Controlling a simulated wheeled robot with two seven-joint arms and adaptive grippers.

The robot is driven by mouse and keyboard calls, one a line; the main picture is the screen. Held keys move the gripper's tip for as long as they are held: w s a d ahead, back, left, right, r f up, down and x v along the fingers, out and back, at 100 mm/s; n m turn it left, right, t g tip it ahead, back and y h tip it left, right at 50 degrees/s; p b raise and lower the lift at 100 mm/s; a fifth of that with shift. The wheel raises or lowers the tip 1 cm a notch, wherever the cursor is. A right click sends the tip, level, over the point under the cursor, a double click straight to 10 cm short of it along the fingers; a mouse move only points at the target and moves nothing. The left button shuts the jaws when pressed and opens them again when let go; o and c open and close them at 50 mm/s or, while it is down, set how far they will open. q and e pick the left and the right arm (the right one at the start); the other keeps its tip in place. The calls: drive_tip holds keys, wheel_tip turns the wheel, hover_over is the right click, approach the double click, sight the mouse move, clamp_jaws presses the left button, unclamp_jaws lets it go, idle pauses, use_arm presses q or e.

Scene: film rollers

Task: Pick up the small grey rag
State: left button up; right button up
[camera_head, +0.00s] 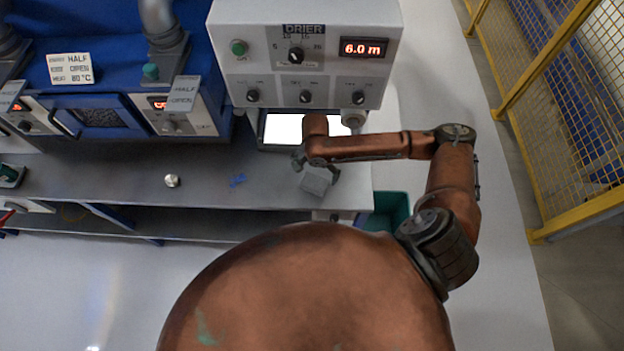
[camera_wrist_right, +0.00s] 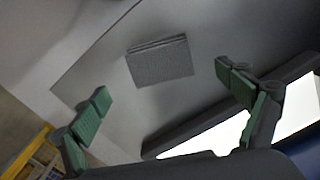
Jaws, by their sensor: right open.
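The small grey rag (camera_head: 316,182) lies folded on the grey bench top, close to the front right end, below the drier. It also shows in the right wrist view (camera_wrist_right: 160,62) as a folded square, lying between and beyond the fingertips. My right gripper (camera_head: 318,167) is above the rag, partly over it in the head view. In the right wrist view its green-padded fingers (camera_wrist_right: 165,88) are wide apart, with nothing between them. The rag is not touched by either finger there. My left gripper is not in view.
The drier (camera_head: 330,20) stands behind the rag, with a bright lit slot (camera_head: 283,129) at its base. A silver knob-like object (camera_head: 172,181) and a small blue item (camera_head: 237,180) lie left on the bench. A green bin (camera_head: 388,212) stands beside the bench's right end.

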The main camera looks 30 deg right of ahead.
sight(315, 182)
wheel_tip(315, 182, down, 3)
drive_tip(key=shift+r, duration=0.1)
wheel_tip(315, 182, down, 4)
drive_tip(key=shift+d+r, duration=0.1)
drive_tip(key=shift+r, duration=0.1)
drive_tip(key=shift+f, duration=0.5)
drive_tip(key=c, duration=1.2)
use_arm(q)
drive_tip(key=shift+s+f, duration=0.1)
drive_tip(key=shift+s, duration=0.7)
use_arm(e)
drive_tip(key=shift+c, duration=0.2)
